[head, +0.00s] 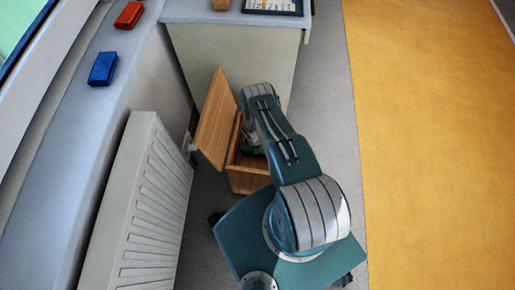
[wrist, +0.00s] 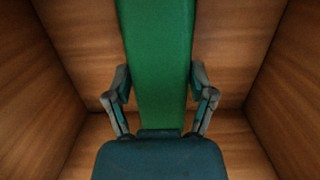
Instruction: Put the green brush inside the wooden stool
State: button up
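The wooden stool (head: 249,182) stands on the floor in the middle of the head view, its hinged lid (head: 215,118) raised on the left side. My arm reaches down into its open top. The green brush (head: 252,150) shows as a small green patch inside the stool, partly hidden by my arm. In the wrist view, the green brush (wrist: 157,55) runs up from my gripper (wrist: 160,72), with wooden walls (wrist: 268,55) around it. The two fingers lie against both sides of the brush. Whether the brush touches the stool's bottom is not clear.
A white radiator (head: 140,205) stands left of the stool, below a sill (head: 65,130) with a red item (head: 129,15) and a blue item (head: 103,68). A pale cabinet (head: 240,55) stands behind the stool. Grey floor (head: 325,110) and a yellow area (head: 430,140) are clear on the right.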

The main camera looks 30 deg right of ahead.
jog(key=o, duration=0.4)
jog(key=shift+c, duration=0.2)
jog(key=w+a+r+m, duration=0.1)
jog(key=w+r, duration=0.2)
jog(key=r, duration=0.8)
jog(key=w+r+m+t, duration=0.1)
jog(key=w+r, duration=0.2)
jog(key=r, duration=0.8)
jog(key=w+a+r, duration=0.1)
jog(key=w+r, duration=0.2)
jog(key=r, duration=0.7)
notch_tip(320, 180, up, 21)
jog(key=s+a+m+t, duration=0.2)
jog(key=m, duration=0.1)
jog(key=s+a+r+m+t, duration=0.1)
jog(key=s+a+r, duration=0.1)
jog(key=s+r, duration=0.45)
jog(key=s+a+r+m+t, duration=0.1)
jog(key=s+a+r+m, duration=0.15)
jog(key=r, duration=0.75)
jog(key=s+a+r+m, duration=0.1)
jog(key=s+a+r, duration=0.1)
jog(key=s, duration=0.6)
jog(key=s+a+r+t+y, duration=0.1)
jog(key=s+r, duration=0.3)
jog(key=s, duration=0.5)
jog(key=shift+s+a+r+m+t, duration=0.15)
jog(key=shift+a+r+m+t, duration=0.2)
jog(key=shift+a, duration=0.35)
